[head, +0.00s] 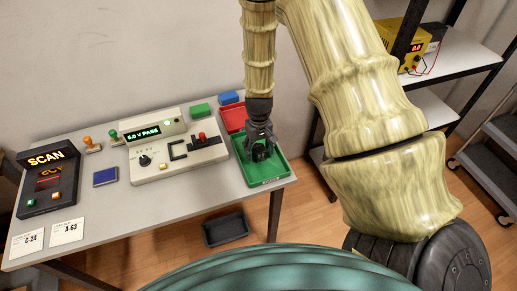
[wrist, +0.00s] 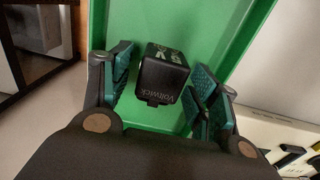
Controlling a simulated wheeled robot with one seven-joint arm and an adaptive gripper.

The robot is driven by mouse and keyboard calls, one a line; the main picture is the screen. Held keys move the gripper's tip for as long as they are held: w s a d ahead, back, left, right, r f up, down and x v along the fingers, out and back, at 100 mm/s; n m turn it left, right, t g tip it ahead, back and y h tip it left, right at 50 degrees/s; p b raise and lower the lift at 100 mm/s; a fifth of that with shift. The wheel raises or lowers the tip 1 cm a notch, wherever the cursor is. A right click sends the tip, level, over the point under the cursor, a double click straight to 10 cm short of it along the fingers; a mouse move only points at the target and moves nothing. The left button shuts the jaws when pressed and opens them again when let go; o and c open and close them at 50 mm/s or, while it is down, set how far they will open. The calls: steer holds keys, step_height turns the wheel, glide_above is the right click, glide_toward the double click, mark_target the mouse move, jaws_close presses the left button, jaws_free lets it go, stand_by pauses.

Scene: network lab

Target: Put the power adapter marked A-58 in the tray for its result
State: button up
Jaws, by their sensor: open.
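The black power adapter (wrist: 163,75) is in the green tray (head: 278,170), between the fingers of my gripper (wrist: 165,88). "Voltwick" shows on its near face; white characters on its top are partly visible and I cannot read the full mark. My gripper is open, with a finger on each side of the adapter and gaps beside it. In the head view my gripper (head: 260,143) is low over the green tray and partly hides the adapter. The tester (head: 175,148) display reads "5.0 V PASS". A red tray (head: 232,117) sits behind the green one.
A scanner (head: 48,187) stands at the table's left, with two label cards (head: 66,232) before it. A blue pad (head: 105,177), stamps (head: 91,145) and green and blue blocks (head: 201,110) are also on the table. A shelf (head: 455,60) stands to the right.

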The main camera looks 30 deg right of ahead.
mark_target(259, 147)
steer(key=shift+r, duration=0.1)
step_height(259, 147, up, 12)
steer(key=b, duration=0.2)
steer(key=shift+b, duration=0.3)
stand_by(0.4)
stand_by(2.2)
